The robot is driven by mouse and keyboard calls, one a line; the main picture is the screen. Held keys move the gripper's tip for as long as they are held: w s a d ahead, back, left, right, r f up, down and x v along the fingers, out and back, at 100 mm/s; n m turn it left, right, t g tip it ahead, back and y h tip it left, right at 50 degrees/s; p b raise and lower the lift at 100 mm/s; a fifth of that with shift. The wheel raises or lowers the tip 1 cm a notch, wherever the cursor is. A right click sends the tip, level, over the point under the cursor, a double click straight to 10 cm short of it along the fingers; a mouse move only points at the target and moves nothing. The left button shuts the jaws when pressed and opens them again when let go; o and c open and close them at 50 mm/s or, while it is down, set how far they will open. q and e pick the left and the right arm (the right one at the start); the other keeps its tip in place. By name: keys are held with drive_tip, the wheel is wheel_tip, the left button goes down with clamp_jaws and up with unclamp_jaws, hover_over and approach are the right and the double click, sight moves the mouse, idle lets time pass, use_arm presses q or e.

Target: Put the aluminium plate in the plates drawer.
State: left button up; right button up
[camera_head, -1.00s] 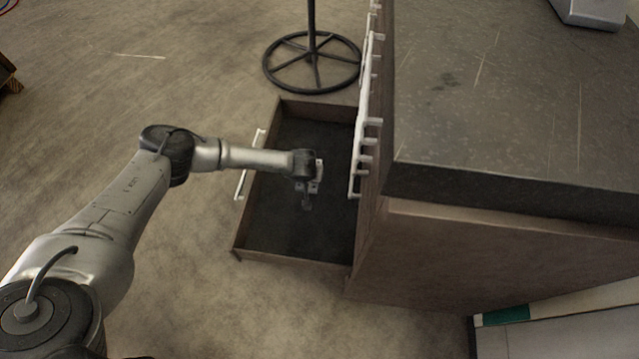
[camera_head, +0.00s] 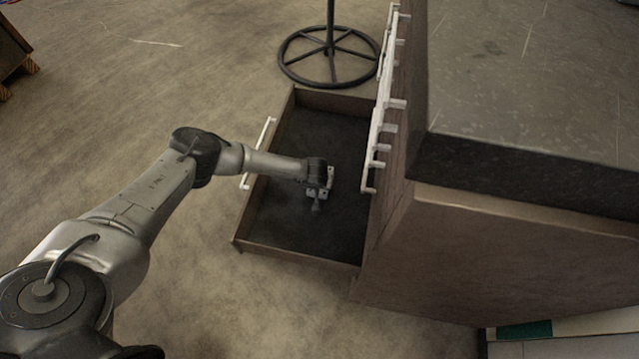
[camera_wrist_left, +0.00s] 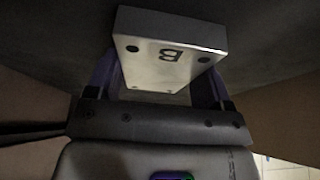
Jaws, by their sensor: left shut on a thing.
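The aluminium plate (camera_wrist_left: 172,62) is a light grey block marked with a letter B and dark holes, seen in the left wrist view. My left gripper (camera_wrist_left: 160,85) is shut on it, one finger at each side. In the head view, my left gripper (camera_head: 318,190) is inside the outline of the open drawer (camera_head: 300,246), which has brown walls and a dark floor. The plate is small and mostly hidden by my wrist there. I cannot tell whether it touches the drawer floor. My right gripper is not in view.
The brown cabinet (camera_head: 450,260) with a dark stone top (camera_head: 530,90) stands right of the drawer. White handles (camera_head: 383,110) stick out from its front. A round black stand base (camera_head: 330,58) is on the floor behind the drawer. Floor left of the drawer is clear.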

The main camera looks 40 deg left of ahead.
use_arm(q)
drive_tip(key=shift+w, duration=0.1)
drive_tip(key=o, duration=0.8)
drive_tip(key=shift+a+f, duration=0.1)
drive_tip(key=o, duration=0.5)
drive_tip(key=shift+c, duration=0.2)
